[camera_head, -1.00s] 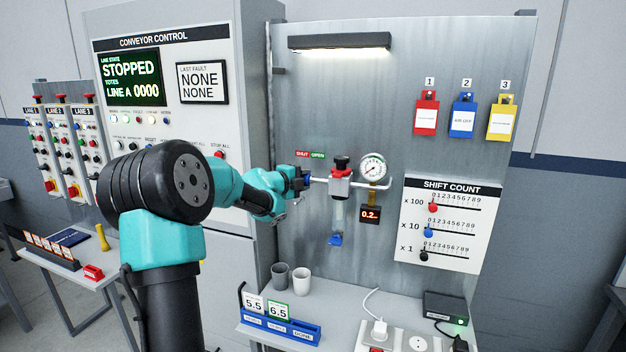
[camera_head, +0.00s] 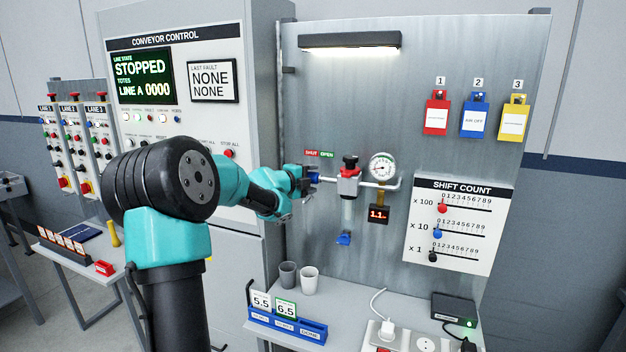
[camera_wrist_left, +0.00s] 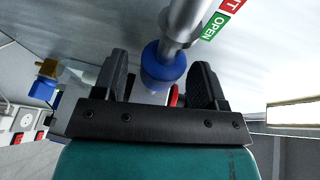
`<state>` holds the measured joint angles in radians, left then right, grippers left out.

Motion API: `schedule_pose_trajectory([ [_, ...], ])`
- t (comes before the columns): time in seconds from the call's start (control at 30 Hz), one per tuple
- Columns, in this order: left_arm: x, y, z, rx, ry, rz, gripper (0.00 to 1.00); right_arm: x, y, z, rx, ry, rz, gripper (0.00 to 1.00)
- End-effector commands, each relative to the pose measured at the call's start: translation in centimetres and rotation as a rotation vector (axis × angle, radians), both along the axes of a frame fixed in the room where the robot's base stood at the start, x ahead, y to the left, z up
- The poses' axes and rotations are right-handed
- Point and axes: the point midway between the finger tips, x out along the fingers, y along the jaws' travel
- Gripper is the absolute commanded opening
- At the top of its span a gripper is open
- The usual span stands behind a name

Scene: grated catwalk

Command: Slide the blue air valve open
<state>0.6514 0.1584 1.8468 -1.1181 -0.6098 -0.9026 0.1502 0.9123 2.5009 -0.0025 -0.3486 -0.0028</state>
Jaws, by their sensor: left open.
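The blue air valve is a blue sleeve (camera_head: 315,178) on the silver air pipe, below the red SHUT label (camera_head: 311,153) and green OPEN label (camera_head: 327,154). My left gripper (camera_head: 306,181) is at the valve, at the pipe's left end. In the left wrist view the blue sleeve (camera_wrist_left: 163,66) sits between the two black fingers of the left gripper (camera_wrist_left: 160,78), which are apart with gaps visible at both sides. A small red digital readout (camera_head: 379,214) under the round gauge (camera_head: 382,167) shows about 1.1. My right gripper is not in view.
A red-topped regulator (camera_head: 349,176) sits on the pipe just right of the valve. Two cups (camera_head: 309,280) and a blue card holder (camera_head: 287,324) stand on the shelf below. The conveyor control cabinet (camera_head: 205,130) is at the left.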

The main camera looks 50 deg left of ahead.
Motion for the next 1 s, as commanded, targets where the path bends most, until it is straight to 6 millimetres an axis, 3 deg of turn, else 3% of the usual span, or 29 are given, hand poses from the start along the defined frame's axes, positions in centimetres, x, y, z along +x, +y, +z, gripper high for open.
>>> schedule_pose_trajectory([
  [0.7,-13.1,-0.8,2.0,0.0,0.0,0.003,0.65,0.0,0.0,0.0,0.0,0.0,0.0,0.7],
  [1.0,-15.8,-1.0,2.4,0.001,0.0,0.0,0.65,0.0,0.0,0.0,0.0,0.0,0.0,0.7],
])
